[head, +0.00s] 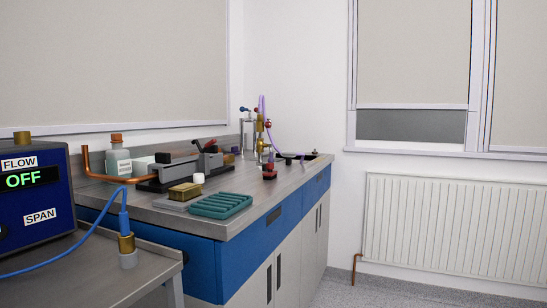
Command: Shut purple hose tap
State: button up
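A thin purple hose (262,104) rises in a narrow loop at the far end of the workbench and runs down toward the bench top. A brass tap assembly (260,127) with a red knob (268,123) stands right beside the hose. The parts are small here, so I cannot tell which handle belongs to the purple hose or whether its tap is open or shut. My gripper is not in view.
The workbench (250,203) carries a teal tray (220,206), a brass block (185,191), a bottle (118,161) and a copper pipe (95,172). A blue flow box (38,215) reading OFF is at near left. Floor (390,292) is clear before the radiator (450,225).

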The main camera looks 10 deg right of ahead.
aim_at(271, 159)
jog(key=z, duration=0.55)
jog(key=i, duration=0.65)
jog(key=z, duration=0.75)
jog(key=i, duration=0.65)
jog(key=u, duration=0.1)
